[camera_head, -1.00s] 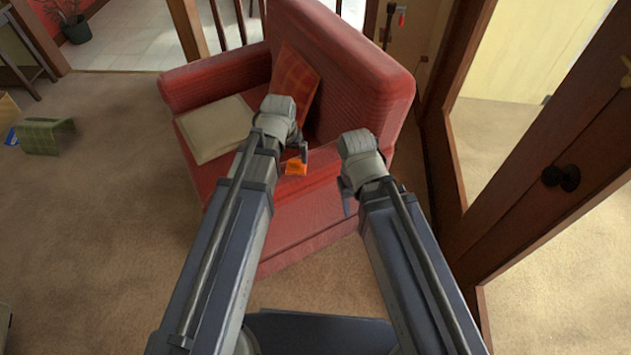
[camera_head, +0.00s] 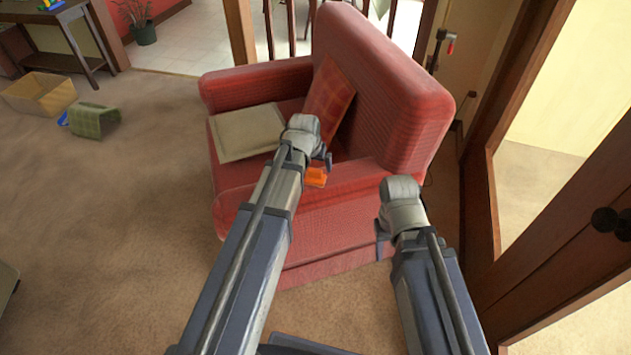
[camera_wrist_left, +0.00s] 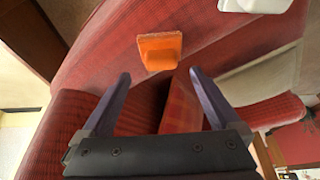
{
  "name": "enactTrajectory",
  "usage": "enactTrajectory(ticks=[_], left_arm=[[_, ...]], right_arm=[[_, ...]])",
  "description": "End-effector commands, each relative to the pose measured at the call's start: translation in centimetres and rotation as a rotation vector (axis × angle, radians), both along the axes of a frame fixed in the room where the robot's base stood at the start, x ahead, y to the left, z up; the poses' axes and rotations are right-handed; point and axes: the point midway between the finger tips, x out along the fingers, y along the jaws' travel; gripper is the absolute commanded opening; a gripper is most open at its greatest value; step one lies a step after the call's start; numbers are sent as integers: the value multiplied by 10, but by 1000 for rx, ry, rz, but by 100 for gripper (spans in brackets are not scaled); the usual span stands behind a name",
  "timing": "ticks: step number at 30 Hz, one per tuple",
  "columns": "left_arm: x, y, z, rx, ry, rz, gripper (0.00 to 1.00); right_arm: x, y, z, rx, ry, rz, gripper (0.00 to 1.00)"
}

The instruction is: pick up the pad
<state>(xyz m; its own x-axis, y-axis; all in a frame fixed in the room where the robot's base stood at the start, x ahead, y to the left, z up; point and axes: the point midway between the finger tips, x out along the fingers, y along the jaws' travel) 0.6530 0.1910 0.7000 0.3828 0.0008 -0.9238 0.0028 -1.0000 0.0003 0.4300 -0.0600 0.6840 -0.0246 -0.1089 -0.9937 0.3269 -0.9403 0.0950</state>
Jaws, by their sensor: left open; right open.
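A small orange pad (camera_head: 316,177) lies on the near arm of the red armchair (camera_head: 320,222). In the left wrist view the orange pad (camera_wrist_left: 160,50) is beyond the fingertips, roughly centred between them. My left gripper (camera_head: 327,161) is over the near armrest, close beside the pad in the head view. In its wrist view the two fingers of the left gripper (camera_wrist_left: 160,76) are spread with nothing held between them. My right gripper (camera_head: 381,238) is open in front of the chair's near side, right of the pad; its fingertips are partly hidden.
A beige cushion (camera_head: 248,132) lies on the seat and a plaid cushion (camera_head: 329,101) leans against the backrest. A wooden door (camera_head: 570,225) stands close on the right. A box (camera_head: 40,93) and a green object (camera_head: 94,121) lie on the open carpet at left.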

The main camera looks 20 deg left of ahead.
Motion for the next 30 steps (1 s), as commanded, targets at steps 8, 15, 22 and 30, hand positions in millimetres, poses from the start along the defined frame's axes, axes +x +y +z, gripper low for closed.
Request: enactTrajectory(ticks=[8, 15, 22, 30], left_arm=[[3, 0, -10, 0, 0, 0, 96], [14, 2, -39, 0, 0, 0, 96], [20, 2, -49, 0, 0, 0, 96], [19, 2, -47, 0, 0, 0, 85]], right_arm=[[0, 0, -10, 0, 0, 0, 50], [0, 0, -39, 0, 0, 0, 50], [0, 0, -49, 0, 0, 0, 50], [0, 0, -47, 0, 0, 0, 50]])
